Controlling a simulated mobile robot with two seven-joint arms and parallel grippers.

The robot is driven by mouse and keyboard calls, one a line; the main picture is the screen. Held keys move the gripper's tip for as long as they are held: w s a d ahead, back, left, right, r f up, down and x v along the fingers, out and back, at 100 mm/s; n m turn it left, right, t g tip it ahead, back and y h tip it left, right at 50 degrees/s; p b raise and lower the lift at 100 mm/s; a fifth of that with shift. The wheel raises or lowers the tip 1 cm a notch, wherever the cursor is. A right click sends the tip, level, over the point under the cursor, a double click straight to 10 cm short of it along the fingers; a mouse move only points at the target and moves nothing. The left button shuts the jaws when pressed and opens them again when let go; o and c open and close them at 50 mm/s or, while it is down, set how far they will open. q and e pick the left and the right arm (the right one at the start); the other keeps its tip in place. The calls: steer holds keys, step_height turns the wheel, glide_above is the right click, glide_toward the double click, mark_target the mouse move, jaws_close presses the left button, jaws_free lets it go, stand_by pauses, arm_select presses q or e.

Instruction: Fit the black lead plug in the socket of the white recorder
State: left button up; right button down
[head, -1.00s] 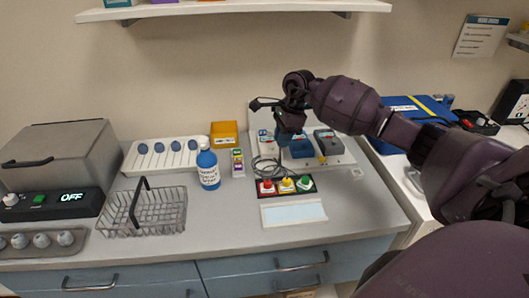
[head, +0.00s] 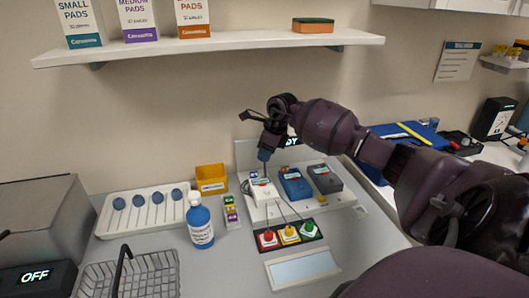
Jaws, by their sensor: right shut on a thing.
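The white recorder (head: 263,192) stands at the left of a row of three on a white board, with blue (head: 294,185) and grey (head: 325,178) recorders to its right. My right gripper (head: 264,154) points down just above the back of the white recorder. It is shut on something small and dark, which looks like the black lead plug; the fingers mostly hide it. I cannot tell whether the plug touches the socket, which is hidden too. Thin dark leads run forward from the recorders toward a panel of coloured buttons. My left gripper is out of view.
The black panel (head: 289,237) with red, yellow and green buttons lies in front. A shelf (head: 220,47) with boxes hangs above.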

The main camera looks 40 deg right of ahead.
steer(key=shift+f, duration=0.8)
steer(key=shift+f+b, duration=0.75)
steer(key=shift+f, duration=0.55)
steer(key=shift+w+f, duration=0.1)
steer(key=shift+f, duration=0.15)
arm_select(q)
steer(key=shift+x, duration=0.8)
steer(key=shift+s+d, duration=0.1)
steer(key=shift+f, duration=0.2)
arm_select(e)
steer(key=shift+f, duration=0.2)
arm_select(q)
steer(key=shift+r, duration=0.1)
arm_select(e)
steer(key=shift+r, duration=0.25)
arm_select(q)
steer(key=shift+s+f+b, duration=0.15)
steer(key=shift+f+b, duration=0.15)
steer(key=shift+b, duration=0.05)
arm_select(e)
steer(key=shift+f, duration=0.25)
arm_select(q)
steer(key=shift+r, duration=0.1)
arm_select(e)
steer(key=shift+r, duration=0.25)
